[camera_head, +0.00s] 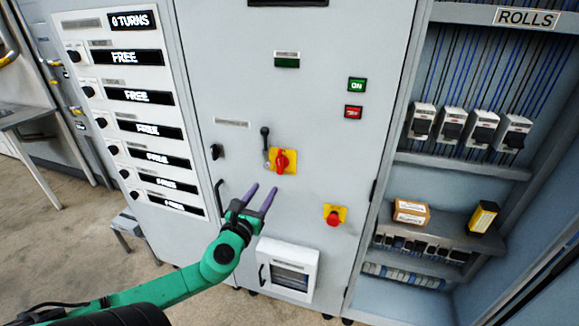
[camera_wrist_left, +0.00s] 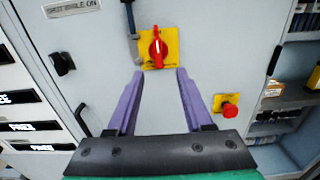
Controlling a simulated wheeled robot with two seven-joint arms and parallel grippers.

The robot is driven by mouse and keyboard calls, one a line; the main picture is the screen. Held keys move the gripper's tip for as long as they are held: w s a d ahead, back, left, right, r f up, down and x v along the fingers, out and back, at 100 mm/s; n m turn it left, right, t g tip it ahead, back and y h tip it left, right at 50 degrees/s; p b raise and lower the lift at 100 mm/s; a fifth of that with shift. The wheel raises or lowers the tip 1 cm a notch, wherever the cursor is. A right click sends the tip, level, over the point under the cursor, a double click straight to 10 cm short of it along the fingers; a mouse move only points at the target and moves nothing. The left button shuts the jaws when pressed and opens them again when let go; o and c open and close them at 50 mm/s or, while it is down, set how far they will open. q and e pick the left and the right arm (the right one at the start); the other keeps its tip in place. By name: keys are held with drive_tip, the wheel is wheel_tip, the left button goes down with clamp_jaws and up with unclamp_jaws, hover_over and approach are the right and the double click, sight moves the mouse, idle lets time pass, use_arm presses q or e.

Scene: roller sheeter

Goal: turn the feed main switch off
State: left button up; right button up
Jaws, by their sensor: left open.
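The main switch (camera_head: 281,161) is a red rotary handle on a yellow plate, on the grey cabinet door in the head view. Its red handle stands about upright. It also shows in the left wrist view (camera_wrist_left: 157,47), ahead of the fingers and between their lines. A dark lever (camera_head: 265,143) sits just left of the plate. My left gripper (camera_head: 262,192), green with purple fingers, is open and empty, below the switch and apart from it. My right gripper is in neither view.
A red emergency button (camera_head: 333,217) on yellow sits lower right. A black knob (camera_head: 216,151) and a door handle (camera_head: 219,196) are on the left. A small windowed box (camera_head: 288,268) juts out below. An open bay with breakers (camera_head: 453,128) stands at right.

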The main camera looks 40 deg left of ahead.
sight(279, 165)
use_arm(q)
drive_tip(key=x, duration=1.1)
drive_tip(key=shift+w+a+p, duration=0.2)
drive_tip(key=shift+a+p, duration=0.1)
drive_tip(key=shift+p, duration=0.1)
drive_tip(key=shift+w+a+f, duration=0.15)
drive_tip(key=shift+w+a, duration=0.05)
drive_tip(key=shift+w, duration=0.3)
drive_tip(key=shift+d, duration=0.1)
drive_tip(key=c, duration=0.8)
clamp_jaws()
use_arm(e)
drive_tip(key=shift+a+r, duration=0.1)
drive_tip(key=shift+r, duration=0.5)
